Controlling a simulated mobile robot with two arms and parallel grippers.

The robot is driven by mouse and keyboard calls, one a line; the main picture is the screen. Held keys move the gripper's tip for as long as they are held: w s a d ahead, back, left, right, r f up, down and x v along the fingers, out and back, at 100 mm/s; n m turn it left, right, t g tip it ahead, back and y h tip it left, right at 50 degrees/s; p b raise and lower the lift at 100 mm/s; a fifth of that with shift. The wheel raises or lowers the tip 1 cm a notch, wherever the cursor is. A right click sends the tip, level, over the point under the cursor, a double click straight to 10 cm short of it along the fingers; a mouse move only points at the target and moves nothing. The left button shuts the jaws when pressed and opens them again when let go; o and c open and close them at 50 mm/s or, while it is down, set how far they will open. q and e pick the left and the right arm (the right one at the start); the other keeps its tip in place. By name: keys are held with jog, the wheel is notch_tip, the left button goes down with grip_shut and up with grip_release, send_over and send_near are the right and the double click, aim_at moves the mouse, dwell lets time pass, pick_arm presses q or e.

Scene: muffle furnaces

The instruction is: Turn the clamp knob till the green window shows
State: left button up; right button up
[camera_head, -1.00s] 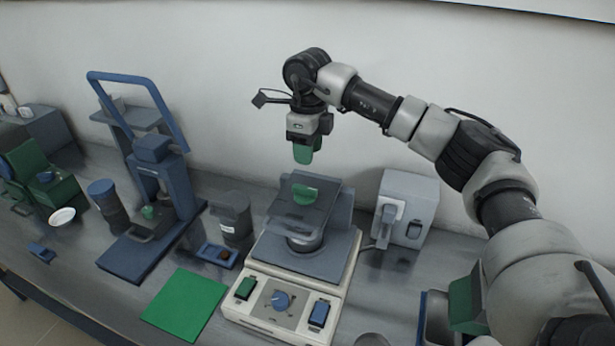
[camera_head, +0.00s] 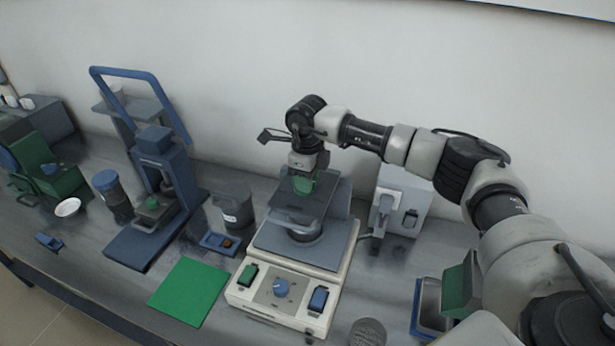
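A white-based machine (camera_head: 292,262) stands on the bench, with a dark clamp plate on top. The green clamp knob (camera_head: 304,186) sits on that plate. My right gripper (camera_head: 305,178) points straight down at the knob from above, with its fingertips at or right by it. Fingers and knob are both green and overlap, so I cannot tell whether the fingers touch or grip it. No green window can be made out on the clamp. My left gripper is not in view.
The machine's front has a green switch (camera_head: 250,274), a blue dial (camera_head: 281,288) and a blue switch (camera_head: 318,299). A blue press (camera_head: 158,190) and green mat (camera_head: 190,291) are at left. A grey box (camera_head: 405,200) stands behind right. A round grey lid (camera_head: 368,333) lies in front.

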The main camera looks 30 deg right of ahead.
grip_shut()
jog(key=shift+f+m+b, duration=0.1)
jog(key=shift+m+b, duration=0.45)
jog(key=shift+m, duration=0.15)
jog(key=m+b, duration=0.1)
jog(key=m, duration=0.1)
jog(key=shift+a+m, duration=0.15)
jog(key=shift+m, duration=0.15)
jog(key=shift+r, duration=0.2)
jog(key=shift+o, duration=1)
grip_release()
notch_tip(320, 180, up, 11)
jog(key=b, duration=0.3)
